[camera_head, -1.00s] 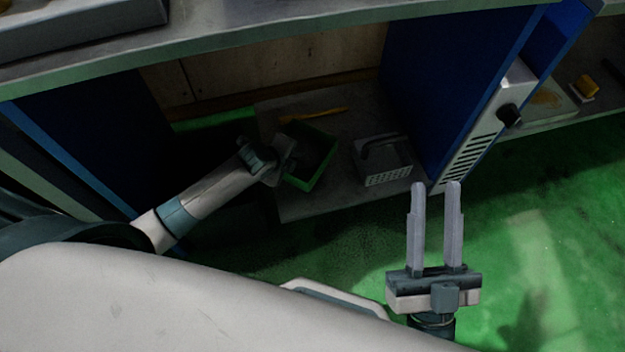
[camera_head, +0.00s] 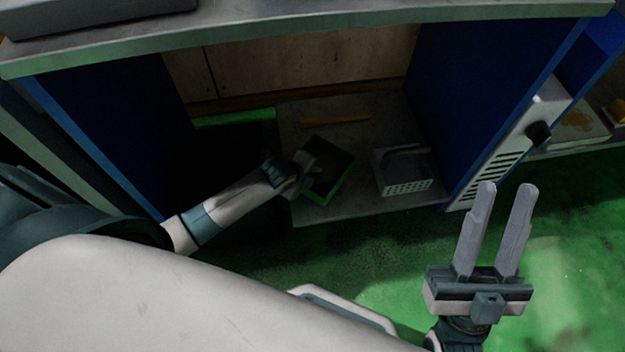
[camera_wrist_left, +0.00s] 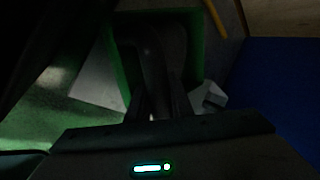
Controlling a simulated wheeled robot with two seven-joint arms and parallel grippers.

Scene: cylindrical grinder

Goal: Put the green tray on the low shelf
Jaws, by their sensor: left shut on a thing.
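The green tray (camera_head: 342,185) is dark inside with a green rim, and sits over the left part of the low grey shelf (camera_head: 385,130) in the head view. I cannot tell whether it touches the shelf. My left gripper (camera_head: 304,170) is shut on the tray's left side, its fingertips hard to make out. In the dark left wrist view the green tray (camera_wrist_left: 197,45) lies beyond the left gripper (camera_wrist_left: 158,100), whose fingers reach its near side. My right gripper (camera_head: 504,190) is open and empty over the green floor, well away from the tray.
A grey perforated basket (camera_head: 405,183) stands on the shelf right of the tray. A yellow-orange bar (camera_head: 336,121) lies behind the tray. Blue side panels (camera_head: 470,85) and a worktop (camera_head: 300,32) enclose the shelf. The green floor (camera_head: 570,240) at right is clear.

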